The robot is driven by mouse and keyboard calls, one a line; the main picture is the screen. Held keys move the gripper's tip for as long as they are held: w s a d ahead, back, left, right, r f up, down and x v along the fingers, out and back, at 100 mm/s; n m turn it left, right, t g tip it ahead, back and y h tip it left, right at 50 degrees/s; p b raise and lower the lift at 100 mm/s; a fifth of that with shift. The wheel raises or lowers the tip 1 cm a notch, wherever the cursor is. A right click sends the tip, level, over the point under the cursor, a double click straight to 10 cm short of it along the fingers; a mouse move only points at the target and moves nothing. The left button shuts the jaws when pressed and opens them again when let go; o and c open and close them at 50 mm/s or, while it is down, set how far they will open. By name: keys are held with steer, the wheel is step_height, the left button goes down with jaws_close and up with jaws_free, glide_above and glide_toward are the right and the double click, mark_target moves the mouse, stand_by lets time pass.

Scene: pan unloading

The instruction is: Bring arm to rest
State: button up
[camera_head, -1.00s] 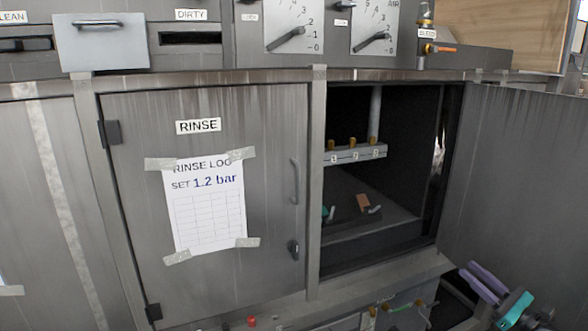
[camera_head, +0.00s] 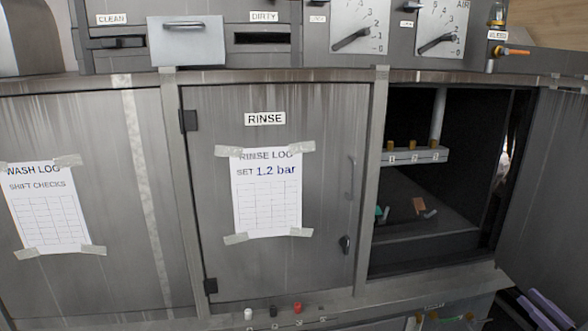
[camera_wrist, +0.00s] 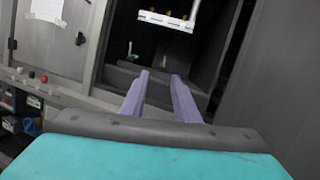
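My gripper (camera_wrist: 160,76) has two purple fingers on a teal body. In the wrist view the fingers are apart with nothing between them, pointing toward the open cabinet bay. In the head view only part of my gripper (camera_head: 540,310) shows at the bottom right corner, low in front of the open door. The open bay (camera_head: 470,195) holds a rail (camera_head: 414,156) with numbered tags and brass fittings. A brown block (camera_head: 419,206) and small teal and grey pieces lie on the bay floor.
The open door (camera_head: 550,180) stands at the right, close to my gripper. The closed RINSE door (camera_head: 270,270) is left of the bay. A ledge with buttons (camera_head: 297,308) runs below. Gauges (camera_head: 440,30) and a valve (camera_head: 510,51) sit above.

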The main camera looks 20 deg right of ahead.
steer(key=w+a+f+n+g+y, duration=0.3)
steer(key=w+a+f, duration=0.6)
steer(key=w, duration=0.2)
steer(key=w+a+f+n+g+y, duration=0.2)
steer(key=w+a+f+n+g, duration=0.15)
steer(key=a+f, duration=0.5)
steer(key=w+a+f+n+g+y, duration=0.1)
steer(key=w+a+f+n+g, duration=0.4)
steer(key=a, duration=0.6)
steer(key=w+a+f+n+g+y, duration=0.1)
steer(key=w+a+f+g+y, duration=0.1)
steer(key=a+f, duration=0.75)
steer(key=s+a+f+n+g+h, duration=0.1)
steer(key=s+a+f+n+g, duration=0.4)
steer(key=a, duration=0.4)
steer(key=s+a+f+n+g+h, duration=0.1)
steer(key=s+a+f+n+g, duration=0.2)
steer(key=a+f, duration=0.5)
steer(key=s+a+f+n+g+h, duration=0.2)
steer(key=s+a+f+n+h, duration=0.1)
steer(key=s+n, duration=0.3)
steer(key=s+a+f+n+g+h, duration=0.3)
steer(key=s+a+n+h, duration=0.1)
steer(key=s+n, duration=0.3)
steer(key=shift+s+a+f, duration=0.2)
steer(key=shift+s+f, duration=0.15)
steer(key=shift+s, duration=0.75)
